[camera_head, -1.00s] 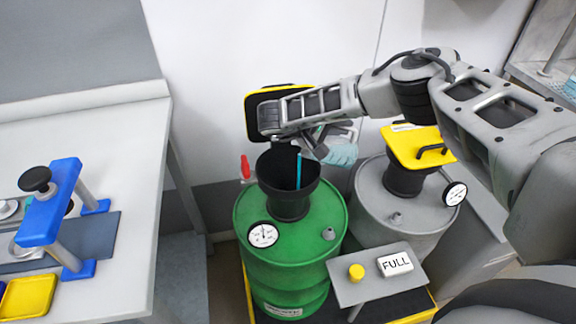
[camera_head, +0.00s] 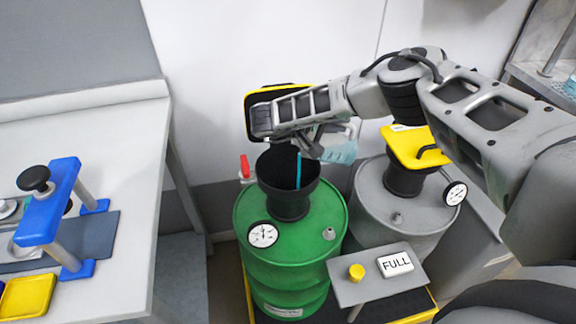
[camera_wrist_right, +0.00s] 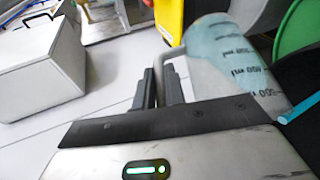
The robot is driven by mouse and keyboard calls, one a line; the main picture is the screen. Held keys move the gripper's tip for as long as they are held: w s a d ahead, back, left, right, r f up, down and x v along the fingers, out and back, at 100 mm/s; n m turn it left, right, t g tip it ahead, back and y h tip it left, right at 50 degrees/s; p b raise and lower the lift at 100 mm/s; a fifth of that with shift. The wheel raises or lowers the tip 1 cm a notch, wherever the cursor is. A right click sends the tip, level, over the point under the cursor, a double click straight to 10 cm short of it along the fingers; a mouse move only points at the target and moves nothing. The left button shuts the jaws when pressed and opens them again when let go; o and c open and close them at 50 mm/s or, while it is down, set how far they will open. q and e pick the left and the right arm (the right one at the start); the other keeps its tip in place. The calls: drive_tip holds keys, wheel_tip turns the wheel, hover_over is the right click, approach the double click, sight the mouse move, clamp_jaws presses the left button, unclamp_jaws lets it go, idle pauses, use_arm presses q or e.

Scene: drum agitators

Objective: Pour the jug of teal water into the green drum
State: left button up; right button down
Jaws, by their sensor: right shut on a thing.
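The green drum (camera_head: 287,270) stands at centre with a black funnel (camera_head: 289,202) on top. Its yellow-rimmed lid (camera_head: 252,97) stands open behind the funnel. The clear jug with teal water (camera_head: 343,151) is tilted above and right of the funnel, partly hidden by my arm. A thin teal stream (camera_head: 299,170) falls into the funnel. My right gripper (camera_head: 316,144) is shut on the jug's handle. In the right wrist view the gripper (camera_wrist_right: 165,85) has the handle between its fingers, and the marked jug (camera_wrist_right: 228,62) lies beyond. My left gripper is out of view.
A grey drum (camera_head: 380,207) with a shut yellow lid (camera_head: 413,146) stands right. A small stand (camera_head: 372,291) with a yellow knob and FULL sign (camera_head: 396,264) is in front. A white table (camera_head: 128,170) with a blue fixture (camera_head: 48,205) is left.

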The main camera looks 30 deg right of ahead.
use_arm(q)
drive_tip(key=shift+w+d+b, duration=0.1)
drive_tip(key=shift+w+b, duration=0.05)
drive_tip(key=shift+b, duration=0.2)
use_arm(e)
drive_tip(key=shift+w+a+f, duration=0.1)
drive_tip(key=shift+w+a, duration=0.05)
drive_tip(key=shift+a, duration=0.2)
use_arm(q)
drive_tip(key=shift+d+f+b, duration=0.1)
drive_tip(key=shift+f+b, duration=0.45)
use_arm(e)
drive_tip(key=shift+w+a+h, duration=0.25)
drive_tip(key=shift+a+h, duration=0.25)
use_arm(q)
drive_tip(key=shift+b, duration=0.35)
use_arm(e)
drive_tip(key=shift+w+a+f, duration=0.1)
drive_tip(key=shift+a, duration=0.1)
drive_tip(key=shift+a, duration=0.15)
drive_tip(key=shift+w+a+h+b, duration=0.15)
drive_tip(key=shift+h+b, duration=0.15)
drive_tip(key=shift+b, duration=0.05)
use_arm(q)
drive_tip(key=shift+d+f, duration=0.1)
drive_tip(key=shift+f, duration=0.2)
use_arm(e)
drive_tip(key=shift+a+n, duration=0.15)
drive_tip(key=shift+n, duration=0.15)
